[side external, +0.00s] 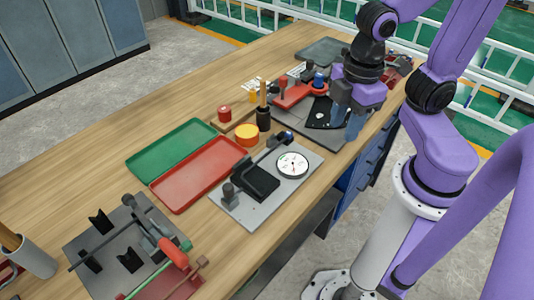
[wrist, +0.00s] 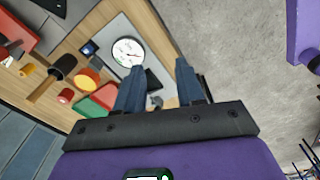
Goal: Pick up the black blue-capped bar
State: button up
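A blue piece (wrist: 88,47) and the dial (wrist: 128,51) also show in the wrist view. Another blue-topped piece (side external: 319,79) stands farther back by a red tool. My gripper (side external: 347,132) hangs over the right edge of the table, beyond the dial. In the wrist view its two blue-grey fingers (wrist: 160,66) are apart, with nothing held between them.
A green tray (side external: 165,150) and a red tray (side external: 195,175) lie left of the dial plate. An orange-yellow disc (side external: 246,130) and a black-based wooden-handled tool (side external: 263,115) stand behind. A rack with a long black rod (side external: 105,240) is at front left.

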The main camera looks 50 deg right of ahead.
jog(key=w+a+r+n+t, duration=0.1)
jog(key=w+n, duration=0.1)
jog(key=w, duration=0.4)
jog(key=w+a+r+n+t, duration=0.1)
jog(key=w+a+n, duration=0.1)
jog(key=w, duration=0.4)
send_over(268, 153)
jog(key=s, duration=0.2)
jog(key=s+f+x, duration=0.1)
jog(key=s+x, duration=0.1)
jog(key=x, duration=1)
jog(key=shift+n, duration=0.3)
jog(key=shift+x, duration=2.45)
jog(key=shift+w+d, duration=0.1)
jog(key=shift+d, duration=0.1)
grip_shut()
